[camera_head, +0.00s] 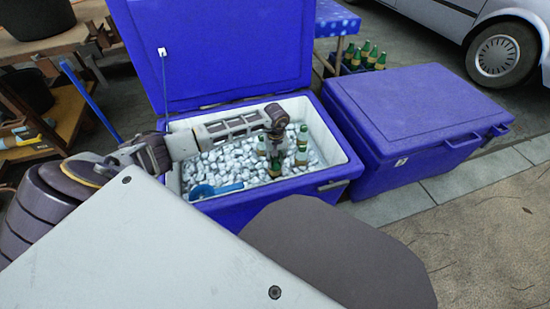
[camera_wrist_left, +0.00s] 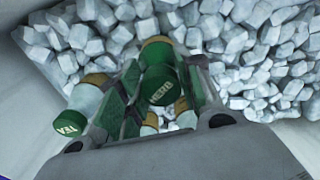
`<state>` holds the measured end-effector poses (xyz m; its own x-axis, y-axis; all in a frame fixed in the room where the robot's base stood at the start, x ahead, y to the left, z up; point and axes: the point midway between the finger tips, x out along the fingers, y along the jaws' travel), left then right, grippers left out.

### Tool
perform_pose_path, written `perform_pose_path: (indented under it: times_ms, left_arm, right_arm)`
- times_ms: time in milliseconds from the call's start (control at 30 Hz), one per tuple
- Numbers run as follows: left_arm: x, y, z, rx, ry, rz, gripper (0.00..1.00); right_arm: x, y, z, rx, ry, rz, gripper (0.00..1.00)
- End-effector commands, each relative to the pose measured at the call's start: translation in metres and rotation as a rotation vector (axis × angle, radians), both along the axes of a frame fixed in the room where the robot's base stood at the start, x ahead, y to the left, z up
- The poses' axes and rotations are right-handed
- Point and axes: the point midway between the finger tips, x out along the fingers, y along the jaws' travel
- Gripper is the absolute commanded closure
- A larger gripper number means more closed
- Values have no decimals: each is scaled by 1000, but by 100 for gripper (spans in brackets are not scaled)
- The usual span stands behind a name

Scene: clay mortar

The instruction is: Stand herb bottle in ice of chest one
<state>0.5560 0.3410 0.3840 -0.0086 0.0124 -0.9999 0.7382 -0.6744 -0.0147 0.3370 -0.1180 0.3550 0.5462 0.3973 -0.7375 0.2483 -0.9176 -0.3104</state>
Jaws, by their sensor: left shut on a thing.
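The open blue chest (camera_head: 232,211) is filled with ice (camera_head: 222,166), which also shows in the left wrist view (camera_wrist_left: 240,50). My left arm reaches over it from the left. My left gripper (camera_wrist_left: 158,106) points down into the chest and is shut on the herb bottle (camera_wrist_left: 160,88), whose green cap reads HERB. In the head view, the held bottle (camera_head: 276,166) looks upright, low at the ice; I cannot tell whether its base touches. A tea bottle (camera_wrist_left: 76,120) stands close to the left finger. Other green bottles (camera_head: 302,156) stand to the right. My right gripper is not in view.
A blue scoop (camera_head: 214,189) lies on the ice near the front wall. The chest's raised lid (camera_head: 215,50) stands behind the arm. A closed blue chest (camera_head: 415,115) is to the right, with more bottles (camera_head: 365,57) behind. Left of the scoop and bottles is open ice.

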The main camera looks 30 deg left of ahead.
Motion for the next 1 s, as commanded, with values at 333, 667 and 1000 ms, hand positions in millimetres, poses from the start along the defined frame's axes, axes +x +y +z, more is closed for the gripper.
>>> perform_pose_path:
  times_ms: [333,667,1000]
  left_arm:
    - [1,0,-4,0,-1,0,89]
    - [1,0,-6,0,-1,0,50]
    - [0,0,-7,1,1,0,36]
  right_arm:
    - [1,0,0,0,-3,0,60]
    - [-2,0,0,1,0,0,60]
    - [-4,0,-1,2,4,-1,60]
